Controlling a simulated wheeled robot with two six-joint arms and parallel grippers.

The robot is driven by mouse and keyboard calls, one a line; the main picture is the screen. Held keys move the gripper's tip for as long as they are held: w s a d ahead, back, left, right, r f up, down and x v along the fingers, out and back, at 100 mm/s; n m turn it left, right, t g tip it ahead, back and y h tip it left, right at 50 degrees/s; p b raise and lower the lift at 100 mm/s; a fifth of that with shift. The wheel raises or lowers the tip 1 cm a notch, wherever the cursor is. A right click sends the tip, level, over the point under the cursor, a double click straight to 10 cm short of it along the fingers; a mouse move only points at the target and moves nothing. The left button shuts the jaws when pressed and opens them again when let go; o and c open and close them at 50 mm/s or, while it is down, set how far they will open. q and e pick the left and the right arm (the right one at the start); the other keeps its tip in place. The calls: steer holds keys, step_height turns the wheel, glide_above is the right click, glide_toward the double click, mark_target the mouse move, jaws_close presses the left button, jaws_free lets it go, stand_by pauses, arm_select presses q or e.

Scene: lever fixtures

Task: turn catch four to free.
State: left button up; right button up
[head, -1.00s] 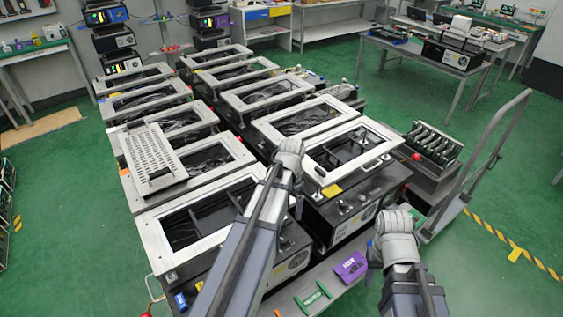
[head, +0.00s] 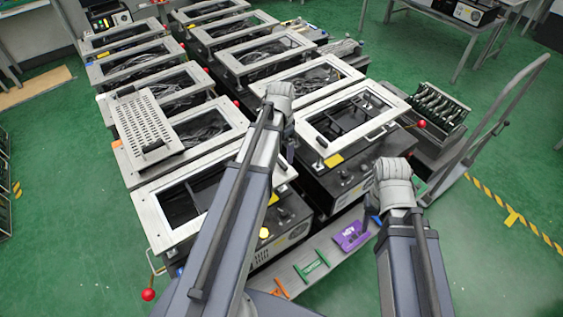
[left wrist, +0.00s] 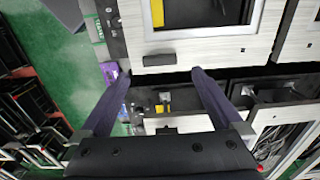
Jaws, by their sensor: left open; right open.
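Several levers with red ball knobs stand at the housings: one at the lower left (head: 148,294), one at the right (head: 421,124) and one between the rows (head: 236,103). No number is readable, so I cannot tell which is catch four. My left gripper (left wrist: 157,72) is open and empty in the left wrist view, its dark fingers over the gap between pale-framed housings. In the head view its wrist hides most of it. My right gripper (head: 372,208) shows only as a dark finger part below its wrist, right of the nearest housing; it holds nothing visible.
Two rows of black housings with pale frames (head: 150,222) fill the middle. A perforated panel (head: 146,118) lies on the left row. A purple box (head: 350,236) and a green bracket (head: 312,266) lie on the front ledge. A trolley handle (head: 490,125) rises at the right.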

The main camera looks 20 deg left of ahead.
mark_target(281, 162)
arm_select(q)
step_height(281, 162, down, 6)
steer(key=b, duration=0.5)
steer(key=shift+r, duration=0.1)
steer(key=c, duration=1.4)
